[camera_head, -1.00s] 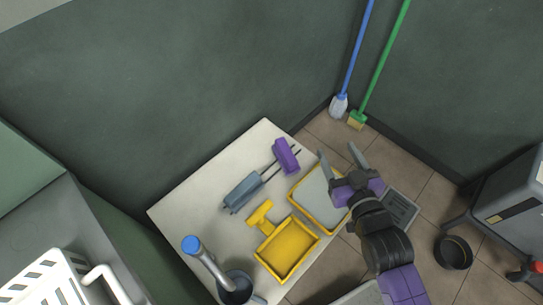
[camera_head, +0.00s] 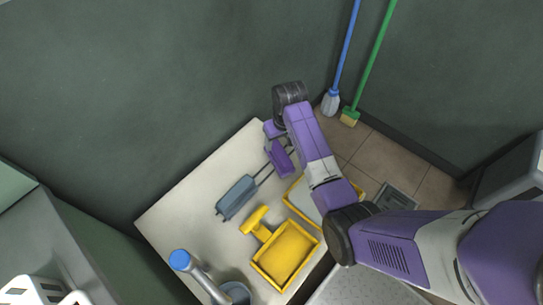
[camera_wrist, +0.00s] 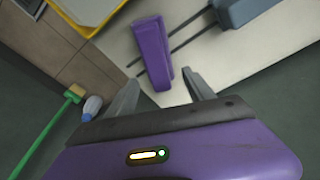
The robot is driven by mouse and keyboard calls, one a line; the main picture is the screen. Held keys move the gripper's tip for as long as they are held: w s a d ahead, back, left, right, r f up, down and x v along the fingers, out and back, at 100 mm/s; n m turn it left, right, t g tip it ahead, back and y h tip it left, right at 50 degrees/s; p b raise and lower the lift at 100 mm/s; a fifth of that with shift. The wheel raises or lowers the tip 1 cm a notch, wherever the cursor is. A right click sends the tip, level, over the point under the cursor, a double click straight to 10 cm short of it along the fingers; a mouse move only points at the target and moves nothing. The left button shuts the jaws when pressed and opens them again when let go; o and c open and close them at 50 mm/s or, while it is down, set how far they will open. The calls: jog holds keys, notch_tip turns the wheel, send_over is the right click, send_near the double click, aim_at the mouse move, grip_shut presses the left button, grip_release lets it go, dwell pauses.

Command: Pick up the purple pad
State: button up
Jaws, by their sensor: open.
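The purple pad (camera_head: 279,158) lies near the far corner of the pale table, at the end of two thin dark rods that run to a blue-grey block (camera_head: 236,197). In the wrist view the pad (camera_wrist: 153,50) is upper centre, just beyond my fingertips. My gripper (camera_wrist: 157,84) is open and empty, its two grey fingers on either side below the pad's near end. In the head view the fingers are hidden by my arm, which reaches over the table's right side.
A yellow tray (camera_head: 285,256) and a yellow scoop-like piece (camera_head: 256,219) lie nearby. A yellow-rimmed grey tray (camera_head: 302,204) is partly under my arm. A blue mop (camera_head: 331,101) and green broom (camera_head: 350,116) lean in the corner behind.

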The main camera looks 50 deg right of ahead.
aim_at(280, 151)
jog(key=shift+s+a+f, duration=0.2)
jog(key=shift+s+a, duration=0.05)
jog(key=shift+s, duration=0.05)
jog(key=shift+f, duration=0.4)
jog(key=f+b, duration=0.1)
jog(key=f, duration=0.3)
jog(key=d+f+b, duration=0.1)
jog(key=f, duration=0.1)
jog(key=shift+w+d+f+b, duration=0.1)
jog(key=shift+w+f+b, duration=0.2)
jog(key=shift+w, duration=0.1)
grip_shut()
